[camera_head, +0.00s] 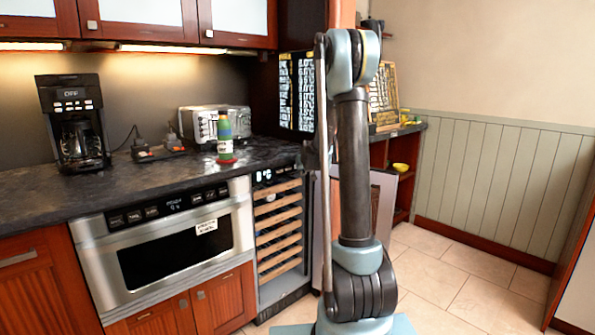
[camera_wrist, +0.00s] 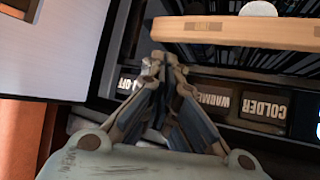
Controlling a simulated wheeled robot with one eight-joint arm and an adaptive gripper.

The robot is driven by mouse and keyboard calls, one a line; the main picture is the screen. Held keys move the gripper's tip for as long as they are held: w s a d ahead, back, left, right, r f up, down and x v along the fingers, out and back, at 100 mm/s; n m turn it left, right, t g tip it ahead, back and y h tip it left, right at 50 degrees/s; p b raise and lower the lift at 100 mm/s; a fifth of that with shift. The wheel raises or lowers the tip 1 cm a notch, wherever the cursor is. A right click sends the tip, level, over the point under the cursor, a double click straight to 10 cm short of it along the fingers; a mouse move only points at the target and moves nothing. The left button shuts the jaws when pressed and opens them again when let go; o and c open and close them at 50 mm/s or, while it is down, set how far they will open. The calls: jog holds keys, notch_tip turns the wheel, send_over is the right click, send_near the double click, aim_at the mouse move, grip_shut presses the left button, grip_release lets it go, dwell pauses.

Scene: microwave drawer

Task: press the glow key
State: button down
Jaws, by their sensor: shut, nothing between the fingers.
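In the wrist view a dark control strip runs across the wine cooler, with keys marked COLDER (camera_wrist: 263,105), WARMER (camera_wrist: 212,100) and one ending in OFF (camera_wrist: 125,82). I can read no key marked glow; my fingers cover part of the strip between OFF and WARMER. My gripper (camera_wrist: 162,62) is shut and empty, its tips in front of that covered part. I cannot tell whether they touch it. In the head view the wine cooler (camera_head: 278,232) stands right of the microwave drawer (camera_head: 170,245), and my gripper is mostly hidden behind my arm.
A wooden shelf edge (camera_wrist: 240,33) crosses the top of the wrist view. In the head view the dark counter (camera_head: 150,190) holds a coffee maker (camera_head: 73,120), a toaster (camera_head: 213,123) and a green and red bottle (camera_head: 225,138). The tiled floor (camera_head: 470,290) at right is clear.

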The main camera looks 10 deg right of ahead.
jog(key=s+d, duration=0.1)
jog(key=s, duration=0.1)
jog(key=s+d, duration=0.2)
dwell(0.5)
jog(key=shift+s, duration=0.1)
jog(key=s+r+g, duration=0.2)
jog(key=s+r, duration=0.1)
jog(key=s, duration=1.1)
jog(key=s+f+g, duration=0.2)
jog(key=s+f, duration=0.1)
jog(key=s, duration=1)
jog(key=s+f+g, duration=0.2)
jog(key=s+f, duration=0.2)
jog(key=s, duration=1)
jog(key=s+f+m+g+h, duration=0.1)
jog(key=s+f+g, duration=0.1)
jog(key=s, duration=1.1)
jog(key=shift+s+f+g, duration=0.3)
jog(key=shift+f, duration=0.35)
